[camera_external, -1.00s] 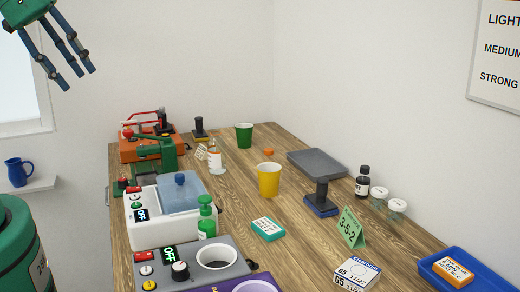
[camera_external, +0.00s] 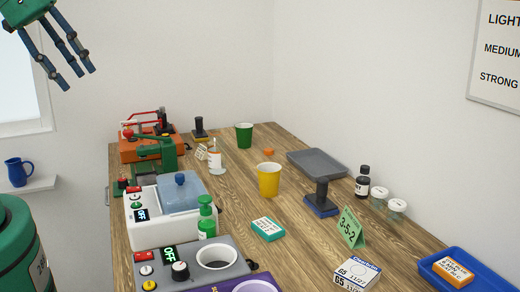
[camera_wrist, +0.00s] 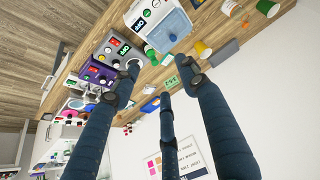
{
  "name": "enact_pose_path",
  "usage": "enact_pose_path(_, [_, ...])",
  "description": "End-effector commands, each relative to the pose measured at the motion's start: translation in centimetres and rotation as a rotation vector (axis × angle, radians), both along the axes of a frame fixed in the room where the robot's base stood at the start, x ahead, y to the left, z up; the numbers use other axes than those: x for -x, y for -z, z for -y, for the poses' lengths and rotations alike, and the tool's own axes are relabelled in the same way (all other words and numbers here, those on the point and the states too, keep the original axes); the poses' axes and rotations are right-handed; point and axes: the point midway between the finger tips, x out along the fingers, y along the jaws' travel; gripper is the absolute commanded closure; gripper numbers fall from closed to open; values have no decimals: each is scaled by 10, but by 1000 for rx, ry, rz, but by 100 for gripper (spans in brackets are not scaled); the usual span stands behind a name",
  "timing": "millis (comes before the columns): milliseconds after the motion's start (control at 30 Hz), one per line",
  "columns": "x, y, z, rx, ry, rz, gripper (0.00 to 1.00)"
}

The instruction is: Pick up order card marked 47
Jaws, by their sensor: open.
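No card marked 47 can be made out in either view. A green folded card (camera_external: 352,228) stands upright at the right of the wooden table and reads 3-5-2. It also shows small in the wrist view (camera_wrist: 170,83). My gripper (camera_external: 75,80) hangs at the upper left of the external view, high up and well apart from the card. Its dark blue fingers are spread and hold nothing. In the wrist view the fingers (camera_wrist: 162,78) reach in from below and cover part of the scene.
The wooden table (camera_external: 290,240) holds a white-and-blue machine (camera_external: 150,225), a green bottle (camera_external: 206,216), a yellow cup (camera_external: 268,179), a teal box (camera_external: 268,228), a tamper-like blue-based tool (camera_external: 321,200) and a white box marked 65 (camera_external: 357,272). A blue tray (camera_external: 490,283) holds an orange box (camera_external: 453,271).

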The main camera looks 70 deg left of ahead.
Motion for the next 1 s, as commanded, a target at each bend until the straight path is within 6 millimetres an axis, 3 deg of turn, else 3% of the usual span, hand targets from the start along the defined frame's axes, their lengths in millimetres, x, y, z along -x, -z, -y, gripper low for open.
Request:
enact_pose_path(267, [0,0,0,0,0,0,56])
enact_pose_path(333, [0,0,0,0,0,0,44])
enact_pose_path(367, [0,0,0,0,0,0,43])
enact_pose_path(700, [-1,-1,0,-2,1,-1,43])
enact_pose_path(1000, [-26,-15,-9,-37,47,-33,43])
